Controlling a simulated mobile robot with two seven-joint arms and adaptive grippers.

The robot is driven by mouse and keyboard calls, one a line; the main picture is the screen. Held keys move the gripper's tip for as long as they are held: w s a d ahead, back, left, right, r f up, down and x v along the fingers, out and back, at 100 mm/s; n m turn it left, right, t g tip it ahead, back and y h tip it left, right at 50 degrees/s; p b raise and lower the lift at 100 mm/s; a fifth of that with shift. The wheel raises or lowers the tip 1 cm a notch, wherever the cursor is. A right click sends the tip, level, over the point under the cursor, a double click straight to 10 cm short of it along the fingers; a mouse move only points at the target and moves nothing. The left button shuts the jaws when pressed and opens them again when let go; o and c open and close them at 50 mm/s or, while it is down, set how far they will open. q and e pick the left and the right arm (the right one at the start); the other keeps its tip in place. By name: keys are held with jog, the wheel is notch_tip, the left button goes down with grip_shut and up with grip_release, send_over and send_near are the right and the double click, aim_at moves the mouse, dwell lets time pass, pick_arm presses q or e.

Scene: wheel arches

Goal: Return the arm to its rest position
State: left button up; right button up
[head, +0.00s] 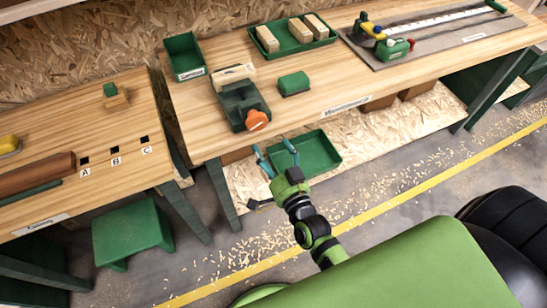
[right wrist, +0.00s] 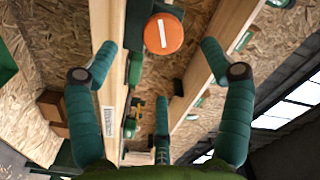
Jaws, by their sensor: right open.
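My right gripper (head: 274,158) is open and empty, its fingertips spread apart. In the head view it is in front of the middle workbench's (head: 330,106) front edge, with a green lower-shelf tray (head: 318,150) behind it. In the right wrist view my gripper's teal fingers (right wrist: 158,58) stand wide apart with nothing gripped. An orange knob (right wrist: 163,34) shows beyond and between them; in the head view the knob (head: 257,120) is on a dark green device (head: 240,98) at the bench's front. My left gripper is out of view.
The bench also holds a green bin (head: 184,56), a green block (head: 294,83), a tray of wooden blocks (head: 304,47) and a rail fixture (head: 430,40). A left bench (head: 60,120) and green stool (head: 131,233) stand nearby. Floor with wood chips lies below the gripper.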

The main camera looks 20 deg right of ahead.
jog(key=shift+s, duration=0.9)
jog(key=s+f+n+g+y+b, duration=0.1)
jog(key=s+f+n+g, duration=0.35)
jog(key=f, duration=1.05)
jog(key=s+f+n+g, duration=0.2)
jog(key=s+f+g, duration=0.3)
jog(key=s+f, duration=0.75)
jog(key=s+d+f+n+g, duration=0.2)
jog(key=s+d+f+g, duration=0.1)
jog(key=s+f, duration=0.5)
jog(key=s+d+f+n+g+h, duration=0.1)
jog(key=s+d+f+n+g, duration=0.1)
jog(key=s+f, duration=0.6)
jog(key=shift+s+d+g+h+b, duration=0.35)
jog(key=shift+s+d+g, duration=0.35)
jog(key=shift+s+g, duration=0.5)
